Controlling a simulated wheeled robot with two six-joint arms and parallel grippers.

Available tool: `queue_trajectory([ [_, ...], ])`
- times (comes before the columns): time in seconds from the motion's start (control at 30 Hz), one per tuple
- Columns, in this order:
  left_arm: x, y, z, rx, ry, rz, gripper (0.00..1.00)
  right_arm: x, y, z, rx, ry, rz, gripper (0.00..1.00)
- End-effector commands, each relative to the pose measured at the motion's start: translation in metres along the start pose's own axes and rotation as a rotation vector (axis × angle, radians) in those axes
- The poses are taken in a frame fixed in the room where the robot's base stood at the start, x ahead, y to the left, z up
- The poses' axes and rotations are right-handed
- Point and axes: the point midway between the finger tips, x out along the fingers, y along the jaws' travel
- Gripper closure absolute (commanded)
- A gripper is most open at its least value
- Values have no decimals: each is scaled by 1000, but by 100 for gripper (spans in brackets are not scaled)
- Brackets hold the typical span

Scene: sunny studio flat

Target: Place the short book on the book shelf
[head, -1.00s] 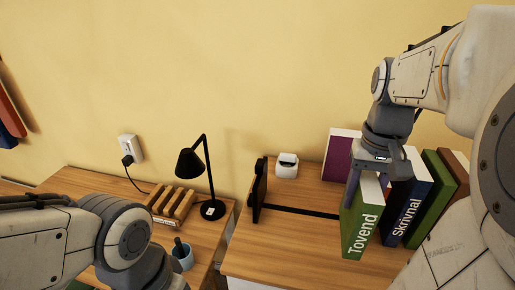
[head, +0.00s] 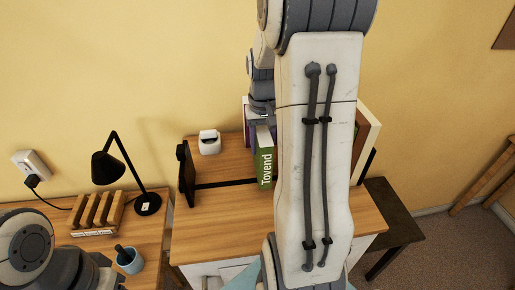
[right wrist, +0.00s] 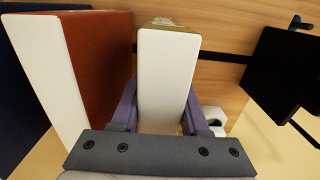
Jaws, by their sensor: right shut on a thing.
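The green book with "Tovend" on its spine (head: 265,160) stands upright on the wooden desk top in the head view. My right gripper (head: 262,110) is at its top. In the right wrist view, my right gripper's purple fingers (right wrist: 160,108) are shut on either side of this book, whose white page block (right wrist: 166,75) faces the camera. A black bookend (head: 185,175) with a black rail stands to its left, with a gap between; the bookend also shows in the right wrist view (right wrist: 280,75). My right arm hides much of the book row. My left gripper is out of view.
A red-brown-sided book (right wrist: 100,55) stands beside the held book. A small white device (head: 209,142) is at the back. A black lamp (head: 148,203), wooden rack (head: 97,212) and blue cup (head: 130,262) are left.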

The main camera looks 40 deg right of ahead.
Motion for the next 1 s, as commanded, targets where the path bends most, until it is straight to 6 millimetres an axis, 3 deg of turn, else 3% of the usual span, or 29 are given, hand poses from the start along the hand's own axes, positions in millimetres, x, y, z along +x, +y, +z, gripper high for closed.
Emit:
queue_trajectory([
  [0.2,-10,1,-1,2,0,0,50,27,0,1,1,-4,0,100],
  [0.63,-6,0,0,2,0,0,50,35,0,1,1,0,0,100],
  [0.67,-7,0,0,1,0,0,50,35,0,1,1,-2,0,48],
  [0.7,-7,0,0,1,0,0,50,34,0,1,1,-2,0,32],
  [0.73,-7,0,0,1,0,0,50,34,0,2,1,-2,0,25],
  [1.0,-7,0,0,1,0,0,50,34,0,2,1,-2,0,25],
])
